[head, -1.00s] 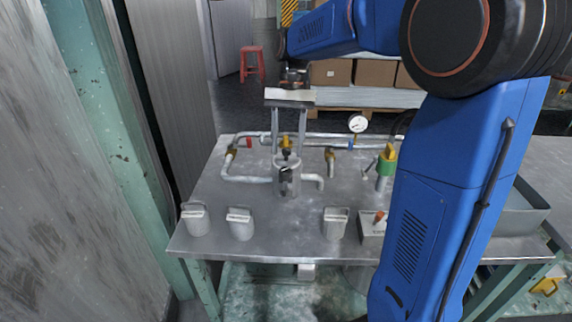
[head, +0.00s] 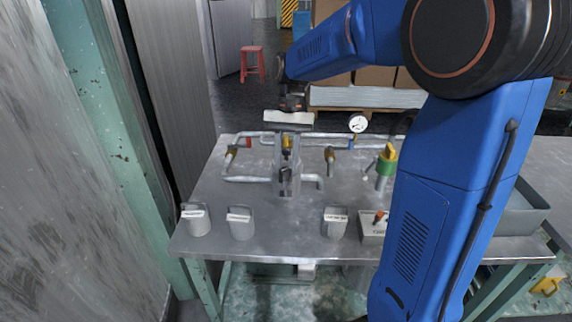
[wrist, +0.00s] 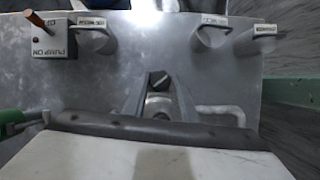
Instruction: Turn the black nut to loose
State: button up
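The black nut (head: 286,174) is on the front of the upright metal fitting in the middle of the bench. In the wrist view the nut (wrist: 158,80) shows between my fingertips. My gripper (head: 287,182) points down over the fitting, with one finger on each side of the nut. The fingers sit close against the nut and appear shut on it. They hide much of the grey fitting behind. In the wrist view a round metal part (wrist: 158,105) shows between the fingers, below the nut.
Grey pipes (head: 245,179) run beside and behind the fitting. A pressure gauge (head: 357,124) and a green valve (head: 386,167) stand to the right. Labelled grey holders (head: 240,223) and a switch box (head: 373,228) line the front edge. The bench between them is clear.

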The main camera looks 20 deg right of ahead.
jog(key=shift+a+n+h, duration=0.15)
jog(key=shift+n+h, duration=0.65)
jog(key=shift+n, duration=1.5)
jog(key=o, duration=1)
jog(key=shift+o, duration=0.2)
